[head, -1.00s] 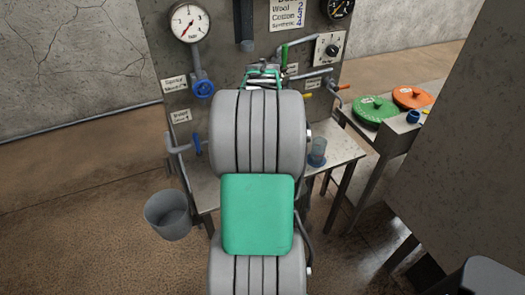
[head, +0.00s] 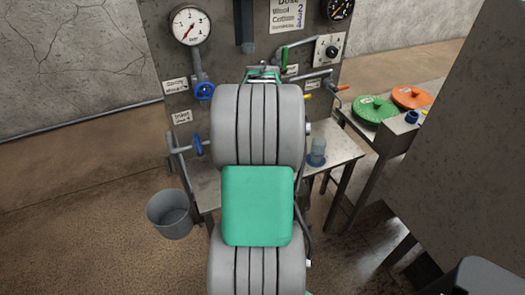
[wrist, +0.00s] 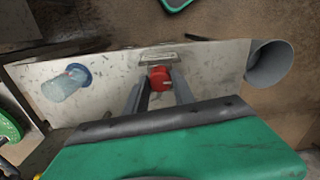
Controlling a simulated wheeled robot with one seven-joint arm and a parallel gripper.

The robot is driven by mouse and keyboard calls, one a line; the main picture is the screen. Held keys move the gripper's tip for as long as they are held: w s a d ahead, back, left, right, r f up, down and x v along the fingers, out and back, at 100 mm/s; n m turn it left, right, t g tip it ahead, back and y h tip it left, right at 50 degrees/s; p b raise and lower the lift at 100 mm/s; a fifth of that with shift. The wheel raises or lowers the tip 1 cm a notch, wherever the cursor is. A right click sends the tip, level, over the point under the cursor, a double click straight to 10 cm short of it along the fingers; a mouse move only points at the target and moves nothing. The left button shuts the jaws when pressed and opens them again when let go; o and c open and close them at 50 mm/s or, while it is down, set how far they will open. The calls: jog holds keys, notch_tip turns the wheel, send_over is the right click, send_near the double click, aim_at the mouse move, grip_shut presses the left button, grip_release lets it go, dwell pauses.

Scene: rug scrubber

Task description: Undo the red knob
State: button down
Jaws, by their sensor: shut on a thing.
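The red knob (wrist: 160,78) shows in the wrist view, between the two grey fingers of my gripper (wrist: 159,84). The fingers are shut on it from both sides. A light metal plate or bracket (wrist: 152,59) lies just beyond it, over the pale worn table top (wrist: 215,60). In the head view my own arm covers this spot, so the knob and the fingertips are hidden there.
A cup with a blue base (wrist: 66,82) stands on the table. A grey bucket (head: 169,214) is by the table's left end. Green (head: 376,108) and orange (head: 411,97) discs lie at right.

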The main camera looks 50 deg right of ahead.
jog(key=m+p, duration=0.1)
jog(key=m, duration=0.6)
jog(key=shift+r, duration=0.1)
jog(key=m, duration=0.7)
jog(key=shift+w, duration=0.1)
dwell(0.3)
jog(key=c, duration=1.1)
grip_release()
jog(key=shift+o, duration=0.2)
notch_tip(320, 180, up, 8)
jog(key=shift+f, duration=0.15)
